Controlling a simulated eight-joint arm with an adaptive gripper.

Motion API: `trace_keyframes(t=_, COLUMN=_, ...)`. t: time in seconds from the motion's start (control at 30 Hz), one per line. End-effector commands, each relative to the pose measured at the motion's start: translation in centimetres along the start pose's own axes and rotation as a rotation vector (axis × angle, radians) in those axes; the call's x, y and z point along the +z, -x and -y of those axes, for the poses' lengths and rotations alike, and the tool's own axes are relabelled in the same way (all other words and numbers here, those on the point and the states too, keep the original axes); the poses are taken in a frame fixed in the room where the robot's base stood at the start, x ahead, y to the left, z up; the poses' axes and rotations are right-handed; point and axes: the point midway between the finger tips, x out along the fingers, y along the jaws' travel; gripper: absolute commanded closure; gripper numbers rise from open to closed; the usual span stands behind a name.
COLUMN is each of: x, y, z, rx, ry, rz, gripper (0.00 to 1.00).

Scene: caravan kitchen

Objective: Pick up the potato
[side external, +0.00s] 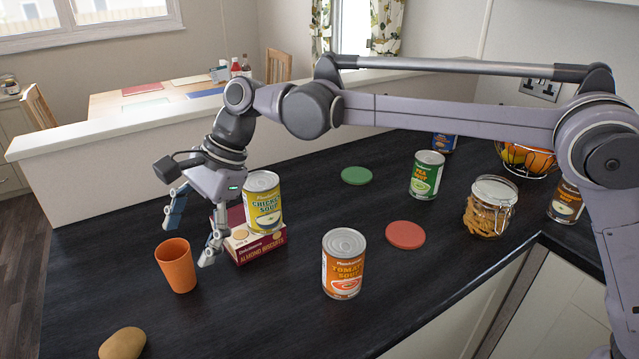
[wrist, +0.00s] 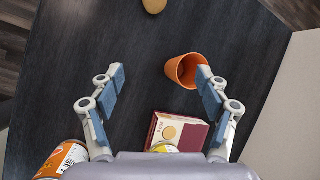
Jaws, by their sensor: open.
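The potato (side external: 122,343) is a brown oval lying on the dark counter at the bottom left of the side view, near the front edge of the picture. It also shows at the top of the wrist view (wrist: 154,5), partly cut off by the frame. My gripper (side external: 190,238) is open and empty, above the counter by the orange cup and the biscuit box, well apart from the potato. In the wrist view its two blue-padded fingers (wrist: 163,88) are spread wide with bare counter between them.
An orange cup (side external: 176,266) stands close by my gripper. A chicken soup can (side external: 263,203) stands on an almond biscuits box (side external: 258,247) beside it. A tomato soup can (side external: 343,264) is further right. The counter between cup and potato is clear.

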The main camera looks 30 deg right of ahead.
Motion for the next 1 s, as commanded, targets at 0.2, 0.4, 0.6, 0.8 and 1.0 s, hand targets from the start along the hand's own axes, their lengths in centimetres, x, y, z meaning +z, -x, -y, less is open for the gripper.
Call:
trace_keyframes(t=0.2, x=4.8, y=-5.7, z=0.6, rx=0.092, ry=-0.178, rz=0.062, gripper=0.24)
trace_keyframes(t=0.4, x=6.4, y=-7.7, z=0.4, rx=0.13, ry=-0.249, rz=0.078, gripper=0.24)
trace_keyframes(t=0.6, x=6.6, y=-9.4, z=0.2, rx=0.133, ry=-0.253, rz=0.079, gripper=0.24)
trace_keyframes(t=0.8, x=6.8, y=-12.3, z=-0.1, rx=0.131, ry=-0.252, rz=0.079, gripper=0.24)
trace_keyframes(t=1.0, x=6.9, y=-13.7, z=-0.3, rx=0.131, ry=-0.252, rz=0.078, gripper=0.24)
